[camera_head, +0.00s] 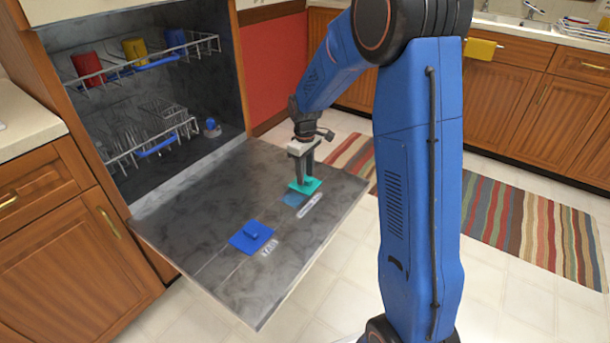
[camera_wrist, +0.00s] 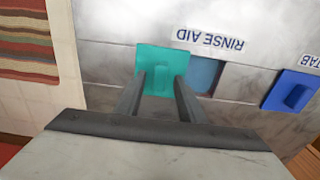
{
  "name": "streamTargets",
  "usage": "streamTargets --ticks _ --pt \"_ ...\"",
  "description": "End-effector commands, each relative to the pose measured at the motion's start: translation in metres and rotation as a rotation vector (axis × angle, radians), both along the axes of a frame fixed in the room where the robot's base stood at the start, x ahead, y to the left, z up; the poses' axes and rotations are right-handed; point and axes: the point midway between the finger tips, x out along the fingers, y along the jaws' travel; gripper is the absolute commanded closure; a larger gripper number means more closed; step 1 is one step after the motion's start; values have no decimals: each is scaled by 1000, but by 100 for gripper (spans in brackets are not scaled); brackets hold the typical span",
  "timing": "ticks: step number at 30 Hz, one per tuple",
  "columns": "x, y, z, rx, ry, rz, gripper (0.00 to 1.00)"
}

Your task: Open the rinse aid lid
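The rinse aid lid (camera_head: 305,186) is a teal square with a raised grip, on the inner face of the lowered dishwasher door. In the wrist view the lid (camera_wrist: 163,62) lies beside a blue-tinted recess (camera_wrist: 204,74), leaving much of that recess uncovered, near the printed words RINSE AID (camera_wrist: 208,39). My gripper (camera_head: 303,180) points down onto the lid. In the wrist view its two fingers (camera_wrist: 160,84) stand a little apart, one on each side of the lid's grip, which they partly hide.
The open dishwasher door (camera_head: 190,215) lies flat and also carries a blue tab lid (camera_head: 251,237). Racks with mugs (camera_head: 134,50) and dishes stand inside the dishwasher. A striped rug (camera_head: 500,220) lies on the floor to the right. Space above the door is clear.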

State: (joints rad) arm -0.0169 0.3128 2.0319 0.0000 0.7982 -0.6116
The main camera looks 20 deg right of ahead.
Motion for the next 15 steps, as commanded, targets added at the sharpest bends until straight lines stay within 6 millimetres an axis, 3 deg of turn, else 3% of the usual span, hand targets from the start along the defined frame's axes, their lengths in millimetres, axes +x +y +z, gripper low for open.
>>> streamTargets --ticks 15 --pt "1 0 97 0 -5 0 64"
